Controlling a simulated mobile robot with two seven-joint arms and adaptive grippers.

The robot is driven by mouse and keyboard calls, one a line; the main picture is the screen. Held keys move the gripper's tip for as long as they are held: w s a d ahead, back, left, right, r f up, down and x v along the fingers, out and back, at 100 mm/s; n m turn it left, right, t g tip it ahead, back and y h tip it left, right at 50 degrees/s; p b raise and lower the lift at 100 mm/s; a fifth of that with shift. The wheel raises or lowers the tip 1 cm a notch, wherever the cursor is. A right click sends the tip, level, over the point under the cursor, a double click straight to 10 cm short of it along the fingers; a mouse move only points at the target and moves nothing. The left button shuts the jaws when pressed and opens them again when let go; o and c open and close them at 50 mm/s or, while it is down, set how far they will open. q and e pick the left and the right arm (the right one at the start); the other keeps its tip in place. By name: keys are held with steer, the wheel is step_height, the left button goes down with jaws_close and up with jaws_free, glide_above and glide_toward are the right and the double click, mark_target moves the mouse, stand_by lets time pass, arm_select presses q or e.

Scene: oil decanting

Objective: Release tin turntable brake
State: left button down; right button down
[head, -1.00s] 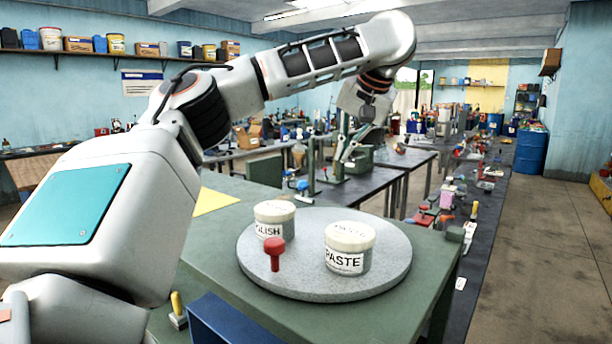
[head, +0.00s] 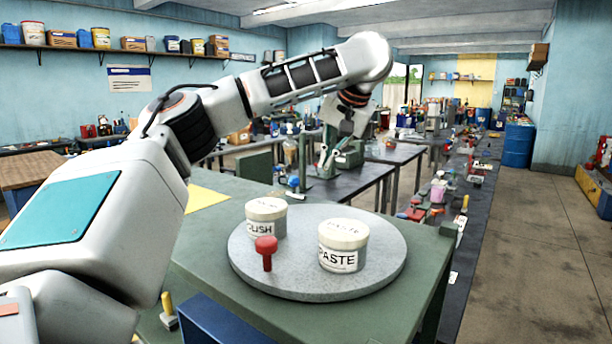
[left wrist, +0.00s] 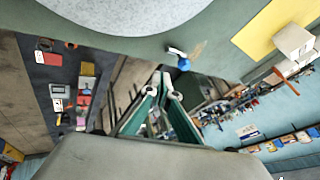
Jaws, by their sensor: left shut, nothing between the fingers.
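The grey round turntable (head: 375,275) lies on the green bench top and bears a POLISH tin (head: 265,230) and a PASTE tin (head: 342,258). A red knob on a stem (head: 266,246) stands at its near left part. I cannot tell which part is the brake. A small blue-ended lever (head: 293,182) sits beyond the turntable; it also shows in the left wrist view (left wrist: 183,62). My left gripper (head: 322,170) is shut and empty, past the bench's far side. The left wrist view shows its fingertips (left wrist: 161,78) together, apart from the turntable. My right gripper is not in view.
A yellow sheet (head: 207,198) lies on the bench at left. A yellow-handled item (head: 168,308) and a blue box (head: 225,322) are at the near edge. Dark side benches (head: 345,187) with tools stand beyond. The floor at right is open.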

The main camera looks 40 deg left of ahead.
arm_select(q)
steer(key=x, duration=0.5)
steer(key=shift+a+f, duration=0.1)
steer(key=shift+f, duration=0.1)
steer(key=a, duration=0.2)
steer(key=s+a, duration=0.1)
steer(key=shift+f, duration=0.35)
steer(key=shift+a, duration=0.45)
steer(key=shift+s, duration=0.1)
steer(key=shift+s+a, duration=0.2)
steer(key=shift+a, duration=1.65)
steer(key=shift+d, duration=0.1)
